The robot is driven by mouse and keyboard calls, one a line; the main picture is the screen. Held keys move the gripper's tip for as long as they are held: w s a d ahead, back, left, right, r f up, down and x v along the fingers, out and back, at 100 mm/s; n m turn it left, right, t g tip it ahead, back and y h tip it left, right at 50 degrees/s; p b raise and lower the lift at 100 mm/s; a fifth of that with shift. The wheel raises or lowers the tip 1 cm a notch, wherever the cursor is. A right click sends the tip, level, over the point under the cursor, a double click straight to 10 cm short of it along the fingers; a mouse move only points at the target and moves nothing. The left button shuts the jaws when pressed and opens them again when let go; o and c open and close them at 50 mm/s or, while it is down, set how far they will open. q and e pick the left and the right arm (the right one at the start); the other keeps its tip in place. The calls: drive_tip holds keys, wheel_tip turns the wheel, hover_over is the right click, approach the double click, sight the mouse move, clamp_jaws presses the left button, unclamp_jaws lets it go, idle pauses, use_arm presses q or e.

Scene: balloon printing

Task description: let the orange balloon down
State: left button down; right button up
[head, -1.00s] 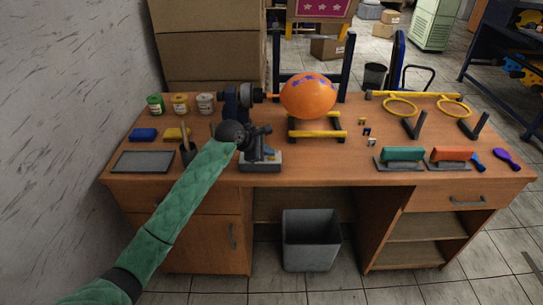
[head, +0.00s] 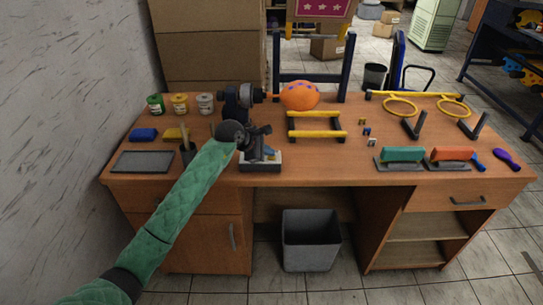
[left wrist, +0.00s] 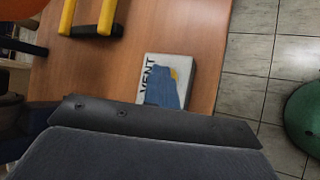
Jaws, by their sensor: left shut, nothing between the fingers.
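The orange balloon (head: 299,95) with blue marks sits at the nozzle of the dark pump device (head: 240,97), behind the yellow-barred rack (head: 316,134). It is small and squat. My left gripper (head: 264,131) is shut and empty, just above the vent box (head: 260,167) at the table's front edge. The vent box in the left wrist view (left wrist: 148,76) shows the letters VENT and a blue pedal (left wrist: 163,93) with a bit of yellow. I cannot tell whether the gripper touches the pedal. My right gripper is out of view.
Paint jars (head: 180,103), a blue sponge (head: 143,134) and a grey pad (head: 143,162) lie on the left. Green (head: 402,154) and orange (head: 450,154) squeegees and yellow rings (head: 400,107) are on the right. A grey bin (head: 311,240) stands below.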

sight(269, 158)
use_arm(q)
drive_tip(key=shift+r, duration=0.1)
idle(0.7)
drive_tip(key=shift+r, duration=0.8)
drive_tip(key=shift+r, duration=0.1)
drive_tip(key=shift+r+p, duration=0.45)
drive_tip(key=shift+r, duration=1.95)
